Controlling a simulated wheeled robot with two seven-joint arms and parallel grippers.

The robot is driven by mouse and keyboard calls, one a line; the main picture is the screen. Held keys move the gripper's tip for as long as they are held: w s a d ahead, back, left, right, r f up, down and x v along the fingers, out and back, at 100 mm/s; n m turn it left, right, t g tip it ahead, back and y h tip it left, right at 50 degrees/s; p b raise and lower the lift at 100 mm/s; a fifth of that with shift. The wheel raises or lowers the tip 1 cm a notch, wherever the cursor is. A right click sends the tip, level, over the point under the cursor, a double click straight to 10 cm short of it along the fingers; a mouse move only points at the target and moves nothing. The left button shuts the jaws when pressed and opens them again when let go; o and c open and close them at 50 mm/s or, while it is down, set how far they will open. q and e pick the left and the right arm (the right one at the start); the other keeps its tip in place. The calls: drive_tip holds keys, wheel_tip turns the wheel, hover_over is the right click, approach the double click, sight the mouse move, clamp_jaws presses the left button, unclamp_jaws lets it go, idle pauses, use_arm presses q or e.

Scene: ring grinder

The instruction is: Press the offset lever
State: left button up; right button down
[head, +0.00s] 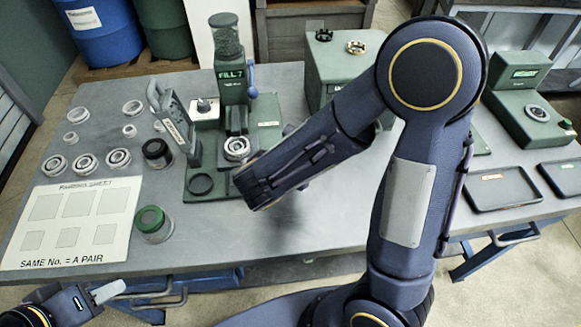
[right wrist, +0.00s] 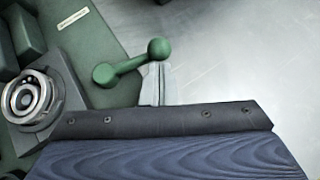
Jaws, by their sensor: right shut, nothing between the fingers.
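A green lever (right wrist: 130,66) with a ball knob at its upper end shows in the right wrist view, on the edge of a green base. My right gripper (right wrist: 158,84) is shut and empty, its narrow grey fingers right beside the lever; I cannot tell whether they touch. In the head view my right forearm hides that gripper and the lever. The green FILL 7 machine (head: 229,90) has a blue lever (head: 252,80) on its right side. A metal ring (head: 237,148) sits at its front and also shows in the right wrist view (right wrist: 28,97). My left gripper (head: 106,291) is low at the left edge, away from the machine.
A white pairing sheet (head: 75,238) and several metal rings lie at the left of the grey table. A grey lever-like press (head: 175,122) stands left of the machine. Dark trays (head: 500,186) and another green machine (head: 527,112) are at the right.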

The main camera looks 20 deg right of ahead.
drive_tip(key=d+n+y, duration=0.1)
drive_tip(key=n+t+y+b, duration=0.1)
drive_tip(key=shift+w+d+f+n+t, duration=0.15)
drive_tip(key=shift+w+d+n+t, duration=0.15)
drive_tip(key=shift+w+d+n, duration=0.1)
drive_tip(key=n+y+b, duration=0.1)
drive_tip(key=w+d+n+t+y, duration=0.1)
drive_tip(key=shift+w+n+b, duration=0.1)
drive_tip(key=shift+n+b, duration=0.2)
drive_tip(key=shift+b, duration=0.05)
drive_tip(key=shift+w+d+n, duration=0.1)
drive_tip(key=shift+w+n, duration=0.1)
drive_tip(key=shift+n, duration=0.1)
drive_tip(key=shift+w+d+b, duration=0.3)
drive_tip(key=shift+w+b, duration=0.15)
drive_tip(key=shift+w, duration=0.2)
drive_tip(key=shift+r, duration=0.2)
drive_tip(key=shift+f, duration=0.1)
